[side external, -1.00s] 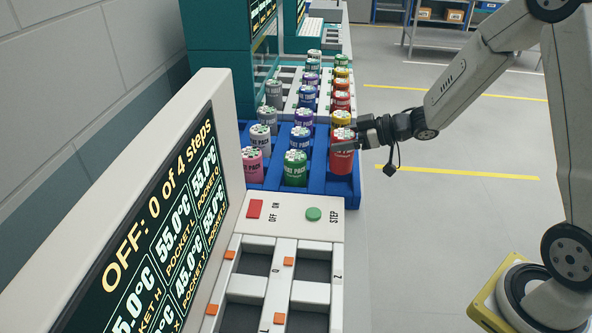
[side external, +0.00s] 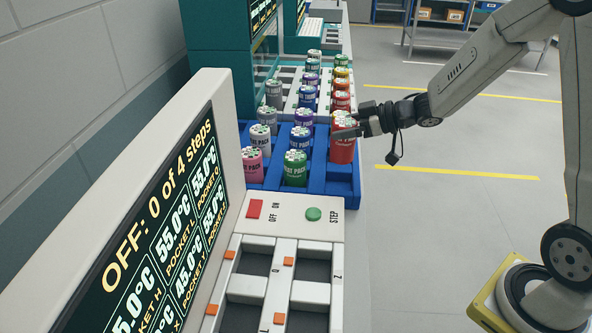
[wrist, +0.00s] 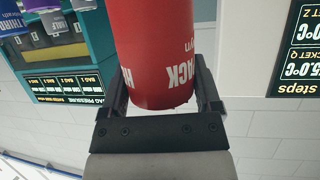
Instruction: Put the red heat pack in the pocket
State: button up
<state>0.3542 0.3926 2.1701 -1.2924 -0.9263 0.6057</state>
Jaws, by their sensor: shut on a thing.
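The red heat pack (side external: 342,152) is upright in the right lane of the blue tray, looking slightly raised; whether its base clears the floor I cannot tell. My gripper (side external: 348,131) is shut on its upper part from the right. In the wrist view the red pack (wrist: 155,50) sits between the two fingers of my gripper (wrist: 160,92). The white pocket unit (side external: 262,243) in front has several dark rectangular pockets, and the ones in view look empty (side external: 312,270). Its marks include "Z".
The blue tray (side external: 354,192) also holds pink (side external: 252,166), green (side external: 295,170), blue, purple and white packs. A tilted screen (side external: 150,225) reads "OFF: 0 of 4 steps". A red switch (side external: 255,209) and green STEP button (side external: 313,214) lie between tray and pockets.

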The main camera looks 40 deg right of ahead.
jog(key=s+a+n+g+y, duration=0.3)
jog(key=s+a+n+g, duration=0.15)
jog(key=s+a, duration=0.5)
jog(key=s+a+n+g+y, duration=0.35)
jog(key=s+a+n, duration=0.2)
jog(key=a, duration=0.75)
jog(key=shift+s+d+f+m+g+h, duration=0.15)
jog(key=shift+s+f+m+h, duration=0.1)
jog(key=shift+f, duration=0.65)
jog(key=shift+s+a+f+m+g+h, duration=0.15)
jog(key=shift+f+m+h, duration=0.1)
jog(key=shift+f, duration=0.65)
jog(key=shift+d+f, duration=0.1)
jog(key=shift+f, duration=0.05)
jog(key=shift+f, duration=1.65)
jog(key=shift+f, duration=0.1)
jog(key=o, duration=1.3)
